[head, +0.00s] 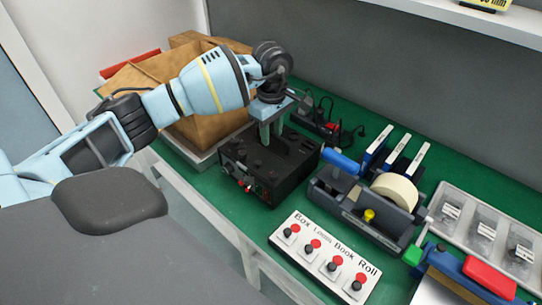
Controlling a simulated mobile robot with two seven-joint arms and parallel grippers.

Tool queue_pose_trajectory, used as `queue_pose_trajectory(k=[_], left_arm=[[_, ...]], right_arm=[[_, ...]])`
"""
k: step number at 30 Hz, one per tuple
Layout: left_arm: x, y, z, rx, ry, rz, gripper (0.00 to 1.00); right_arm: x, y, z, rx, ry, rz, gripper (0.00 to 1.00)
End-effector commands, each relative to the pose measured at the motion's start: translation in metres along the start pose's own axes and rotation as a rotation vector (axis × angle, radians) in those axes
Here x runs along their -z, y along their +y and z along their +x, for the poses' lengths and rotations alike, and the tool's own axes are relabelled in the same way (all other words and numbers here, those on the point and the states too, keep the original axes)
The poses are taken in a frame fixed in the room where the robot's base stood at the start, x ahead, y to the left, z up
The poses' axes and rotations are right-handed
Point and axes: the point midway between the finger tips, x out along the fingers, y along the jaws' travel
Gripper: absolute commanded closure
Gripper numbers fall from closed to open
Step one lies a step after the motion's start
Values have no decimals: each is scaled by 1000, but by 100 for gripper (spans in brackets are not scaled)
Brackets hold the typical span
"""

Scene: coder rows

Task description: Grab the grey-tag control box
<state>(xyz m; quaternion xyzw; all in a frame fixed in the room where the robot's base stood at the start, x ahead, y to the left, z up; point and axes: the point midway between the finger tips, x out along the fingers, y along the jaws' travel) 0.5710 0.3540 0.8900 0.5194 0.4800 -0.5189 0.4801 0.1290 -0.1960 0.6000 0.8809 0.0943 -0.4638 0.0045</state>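A black control box (262,185) with knobs on top and connectors on its front face sits on the green bench top. I cannot make out a grey tag on it. My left gripper (271,138) points down over the box's top from behind, its two pale fingers apart with a dark gap between them. The fingertips overlap the box's top in the head view; whether they touch it I cannot tell. My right gripper is not in view.
A white panel (322,262) with red and black knobs lies in front. A tape dispenser (355,205) stands close right of the box. A brown carton (200,128) is behind left. Black cables and a socket strip (328,128) lie behind. A clear compartment tray (455,205) is at right.

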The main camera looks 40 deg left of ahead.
Motion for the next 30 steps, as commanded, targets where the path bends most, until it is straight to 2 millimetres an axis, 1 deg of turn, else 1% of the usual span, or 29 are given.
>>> queue_pose_trajectory(k=[8, 11, 16, 30], left_arm=[[0, 0, 1, 0, 0, 0, 67], [0, 0, 1, 0, 0, 0, 77], [0, 0, 1, 0, 0, 0, 99], [0, 0, 1, 0, 0, 0, 100]], right_arm=[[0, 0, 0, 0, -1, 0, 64], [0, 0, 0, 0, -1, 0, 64], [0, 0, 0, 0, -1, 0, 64], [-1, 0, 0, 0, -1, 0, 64]])
